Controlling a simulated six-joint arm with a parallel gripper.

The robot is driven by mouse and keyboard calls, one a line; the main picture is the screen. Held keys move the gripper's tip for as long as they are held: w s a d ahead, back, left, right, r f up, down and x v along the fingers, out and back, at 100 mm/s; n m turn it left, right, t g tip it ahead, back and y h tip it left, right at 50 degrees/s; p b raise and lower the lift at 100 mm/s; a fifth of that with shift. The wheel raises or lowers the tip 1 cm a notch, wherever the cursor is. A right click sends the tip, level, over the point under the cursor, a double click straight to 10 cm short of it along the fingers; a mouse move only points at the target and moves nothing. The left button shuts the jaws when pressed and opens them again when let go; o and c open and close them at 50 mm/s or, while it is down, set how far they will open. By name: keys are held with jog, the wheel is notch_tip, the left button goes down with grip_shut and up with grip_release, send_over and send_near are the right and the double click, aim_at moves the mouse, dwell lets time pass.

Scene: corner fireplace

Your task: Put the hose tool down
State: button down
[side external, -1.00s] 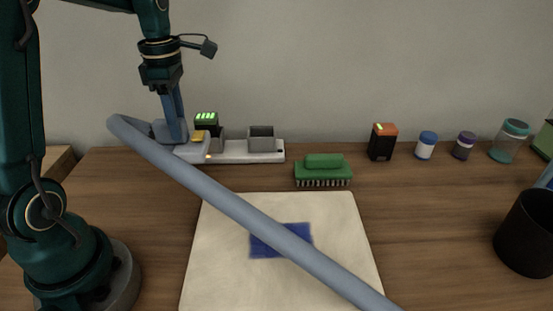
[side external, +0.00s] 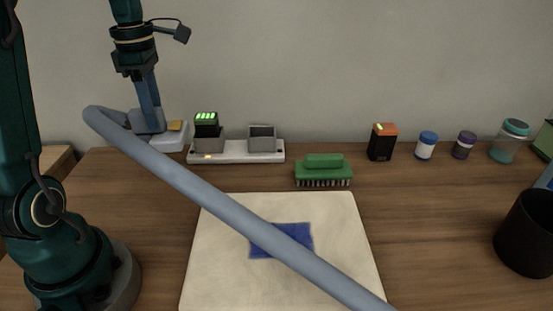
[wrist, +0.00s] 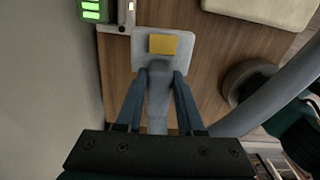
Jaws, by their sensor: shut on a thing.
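The hose tool is a blue-grey hose (side external: 215,203) with a pale grey head (side external: 172,142) that carries a yellow patch. My gripper (side external: 151,120) is shut on the tool's grey neck, at the back left of the table. In the wrist view, the two blue fingers (wrist: 160,103) flank the neck, and the head (wrist: 147,56) with its yellow patch lies just beyond them. The head is beside the left end of the white charger (side external: 234,156). I cannot tell whether its underside touches the table. The hose runs diagonally over the cream mat (side external: 215,280) to the front.
The charger holds a green-lit battery (side external: 206,123); its right bay (side external: 262,138) looks empty. A green brush (side external: 323,171), an orange-topped battery (side external: 382,142), several jars (side external: 427,146) and a black cup (side external: 526,232) stand to the right. Bare wood (side external: 430,200) lies right of the mat.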

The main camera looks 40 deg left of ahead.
jog(key=shift+d+r+n, duration=0.1)
jog(key=shift+d+n, duration=0.05)
jog(key=shift+n, duration=0.35)
jog(key=w+d+r+m, duration=0.1)
jog(key=d+r, duration=0.1)
jog(key=d, duration=0.6)
jog(key=w+d+r, duration=0.1)
jog(key=d+r, duration=0.1)
jog(key=d, duration=0.6)
jog(key=shift+m, duration=0.3)
jog(key=shift+d+f, duration=2.85)
jog(key=shift+d, duration=0.2)
jog(key=shift+d+f, duration=2.85)
jog(key=shift+d, duration=0.2)
jog(key=shift+f, duration=0.15)
jog(key=c, duration=0.5)
grip_release()
